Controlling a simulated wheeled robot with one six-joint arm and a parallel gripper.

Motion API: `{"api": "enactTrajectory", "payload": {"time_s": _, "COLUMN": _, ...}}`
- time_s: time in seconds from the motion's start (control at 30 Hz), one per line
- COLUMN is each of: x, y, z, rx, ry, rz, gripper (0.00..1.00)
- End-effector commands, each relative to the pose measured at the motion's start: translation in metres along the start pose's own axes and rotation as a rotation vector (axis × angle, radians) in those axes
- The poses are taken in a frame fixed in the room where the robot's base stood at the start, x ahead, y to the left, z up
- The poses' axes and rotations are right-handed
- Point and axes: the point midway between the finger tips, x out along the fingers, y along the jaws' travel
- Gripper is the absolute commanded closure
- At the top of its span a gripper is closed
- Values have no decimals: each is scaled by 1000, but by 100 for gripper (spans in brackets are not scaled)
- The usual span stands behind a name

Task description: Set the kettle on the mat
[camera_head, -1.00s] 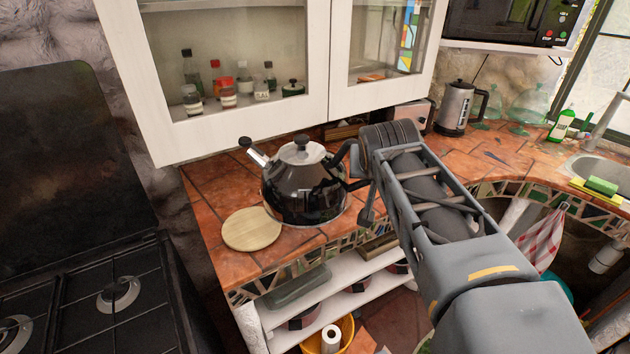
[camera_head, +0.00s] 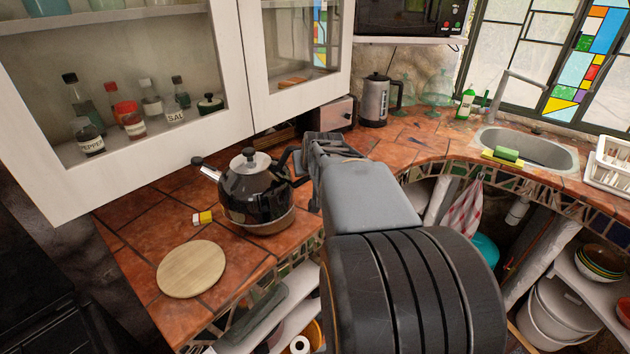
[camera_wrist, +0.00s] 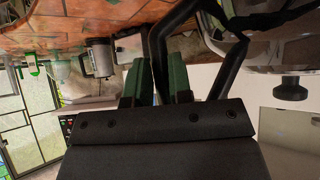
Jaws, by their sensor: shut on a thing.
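The kettle (camera_head: 252,188) is black and glossy with a pale top, a dark lid knob and a spout pointing left. It looks upright at the counter's front part; I cannot tell whether its base touches the tiles. The round pale wooden mat (camera_head: 191,269) lies flat and bare, to the left and in front of the kettle. My gripper (camera_head: 300,162) is at the kettle's right side, shut on its black handle. In the wrist view, the green-padded jaws (camera_wrist: 160,75) are around the handle, with part of the kettle (camera_wrist: 275,48) at upper right.
A small yellow-and-white item (camera_head: 203,218) lies left of the kettle. The wall cabinet (camera_head: 130,150) hangs close above and behind. A steel electric kettle (camera_head: 375,100) and toaster (camera_head: 332,113) stand farther back. The counter's front edge is near the mat.

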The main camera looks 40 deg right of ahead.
Motion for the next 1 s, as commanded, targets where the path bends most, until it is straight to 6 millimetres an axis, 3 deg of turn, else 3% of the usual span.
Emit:
{"api": "enactTrajectory", "payload": {"time_s": 0.23, "x": 30, "y": 12, "z": 5, "rx": 7, "ry": 8, "rz": 2, "gripper": 100}}
{"api": "enactTrajectory", "payload": {"time_s": 0.57, "x": 49, "y": 18, "z": 10, "rx": 8, "ry": 7, "rz": 2, "gripper": 100}}
{"api": "enactTrajectory", "payload": {"time_s": 0.8, "x": 66, "y": 18, "z": 28, "rx": 7, "ry": 7, "rz": 1, "gripper": 100}}
{"api": "enactTrajectory", "payload": {"time_s": 1.0, "x": 69, "y": 17, "z": 31, "rx": 6, "ry": 8, "rz": 2, "gripper": 100}}
